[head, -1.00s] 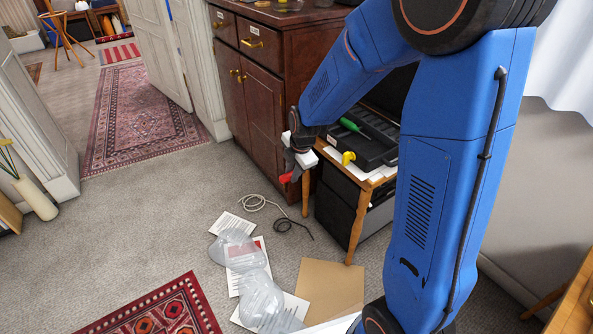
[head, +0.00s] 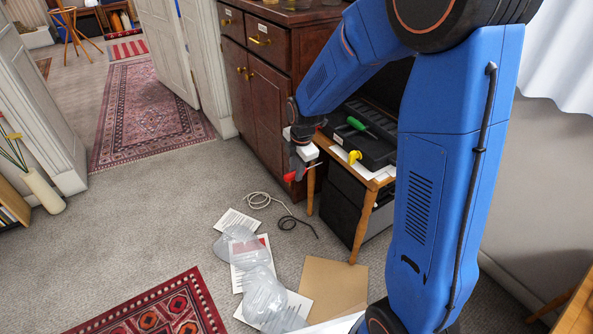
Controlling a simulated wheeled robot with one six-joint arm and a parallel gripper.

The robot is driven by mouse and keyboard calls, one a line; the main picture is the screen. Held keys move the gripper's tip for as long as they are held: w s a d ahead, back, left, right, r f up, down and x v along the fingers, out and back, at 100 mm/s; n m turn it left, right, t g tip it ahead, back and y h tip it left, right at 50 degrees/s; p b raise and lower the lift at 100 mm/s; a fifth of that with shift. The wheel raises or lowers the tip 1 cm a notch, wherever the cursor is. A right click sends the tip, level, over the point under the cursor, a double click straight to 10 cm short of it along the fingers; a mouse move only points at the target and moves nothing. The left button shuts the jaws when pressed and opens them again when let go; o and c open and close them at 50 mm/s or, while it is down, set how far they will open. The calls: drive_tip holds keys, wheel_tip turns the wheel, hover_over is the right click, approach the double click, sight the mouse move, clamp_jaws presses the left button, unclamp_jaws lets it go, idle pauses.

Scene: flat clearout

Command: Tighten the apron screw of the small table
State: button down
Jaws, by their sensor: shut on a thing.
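The small table (head: 362,224) is wooden with tapered legs and stands beside the dark cabinet. My gripper (head: 301,166) is beside the table's near left corner and is shut on a red-handled tool (head: 290,177). The tool looks like a screwdriver, lying roughly level, its thin shaft toward the table. I cannot tell whether its tip touches the table. The apron screw is too small or hidden to make out.
On the table are an open black case (head: 368,146), a green-handled tool (head: 360,127) and a yellow object (head: 354,156). Papers, clear plastic (head: 264,296), cardboard (head: 333,287) and a cable (head: 288,222) lie on the floor. The cabinet (head: 262,87) stands behind.

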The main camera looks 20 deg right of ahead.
drive_tip(key=shift+d, duration=0.1)
drive_tip(key=shift+w+d, duration=0.25)
drive_tip(key=shift+d, duration=0.5)
drive_tip(key=shift+w+d, duration=0.25)
drive_tip(key=shift+d, duration=0.5)
drive_tip(key=shift+w+d, duration=0.25)
drive_tip(key=shift+d, duration=0.5)
drive_tip(key=shift+w+d, duration=0.2)
drive_tip(key=shift+d, duration=0.5)
drive_tip(key=shift+s+t+y, duration=0.25)
drive_tip(key=shift+t+y, duration=0.25)
drive_tip(key=shift+t, duration=0.9)
drive_tip(key=shift+d+t, duration=0.1)
drive_tip(key=shift+t, duration=0.2)
drive_tip(key=shift+s, duration=0.1)
drive_tip(key=shift+s+a, duration=0.1)
drive_tip(key=shift+a, duration=0.45)
